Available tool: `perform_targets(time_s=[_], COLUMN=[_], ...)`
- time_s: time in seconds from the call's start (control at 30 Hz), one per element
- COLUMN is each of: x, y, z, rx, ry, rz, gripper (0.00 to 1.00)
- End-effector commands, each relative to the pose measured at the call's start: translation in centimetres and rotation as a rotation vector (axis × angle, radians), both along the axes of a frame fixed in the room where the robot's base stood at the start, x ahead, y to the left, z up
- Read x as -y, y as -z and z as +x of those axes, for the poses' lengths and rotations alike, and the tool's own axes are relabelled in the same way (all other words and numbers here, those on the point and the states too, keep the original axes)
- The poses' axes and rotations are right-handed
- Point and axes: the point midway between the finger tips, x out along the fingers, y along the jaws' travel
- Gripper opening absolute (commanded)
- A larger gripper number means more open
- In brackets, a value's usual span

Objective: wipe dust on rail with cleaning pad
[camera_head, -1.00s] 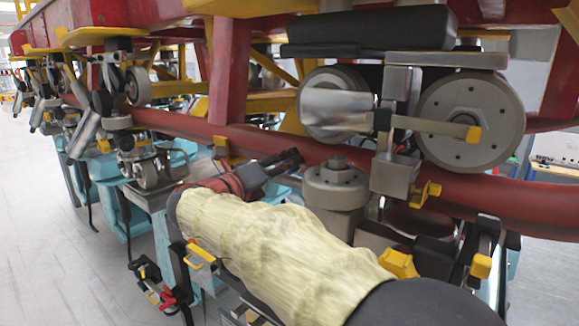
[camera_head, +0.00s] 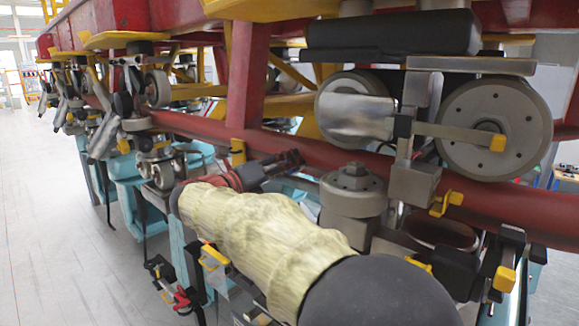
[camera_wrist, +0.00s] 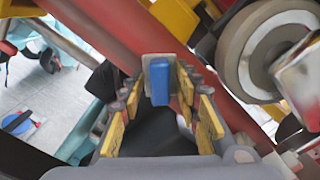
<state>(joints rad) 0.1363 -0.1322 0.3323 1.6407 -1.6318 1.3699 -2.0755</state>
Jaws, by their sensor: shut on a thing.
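My gripper (camera_wrist: 159,92) has yellow-padded fingers and is shut on a cleaning pad (camera_wrist: 159,72), a small blue block with a grey plate behind it. The pad is at the fingertips, in front of the red rail (camera_wrist: 178,62) in the wrist view. I cannot tell whether it touches the rail. In the head view my gripper (camera_head: 284,160) is small, just beyond my cloth-covered arm and close to the rail (camera_head: 320,154). The pad is not clear there. No dust can be made out on the rail.
Large grey wheels (camera_head: 494,129) and a metal bracket (camera_head: 412,180) sit on the rail to the right. A round grey roller (camera_head: 353,190) stands beside my forearm. A red support post (camera_head: 248,75) rises behind the rail. Open floor (camera_head: 50,230) lies to the left.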

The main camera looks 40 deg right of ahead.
Motion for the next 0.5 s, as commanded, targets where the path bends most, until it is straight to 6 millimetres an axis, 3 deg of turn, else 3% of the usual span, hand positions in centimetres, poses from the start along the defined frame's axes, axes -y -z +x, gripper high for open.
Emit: perform_targets(time_s=[0.17,0.5], x=[-0.4,-3.4], y=[0.0,0.0], z=[0.0,-0.2], rx=[0.000,0.000], ry=[-0.001,-0.002], rz=[0.000,0.001], gripper=[0.12,0.12])
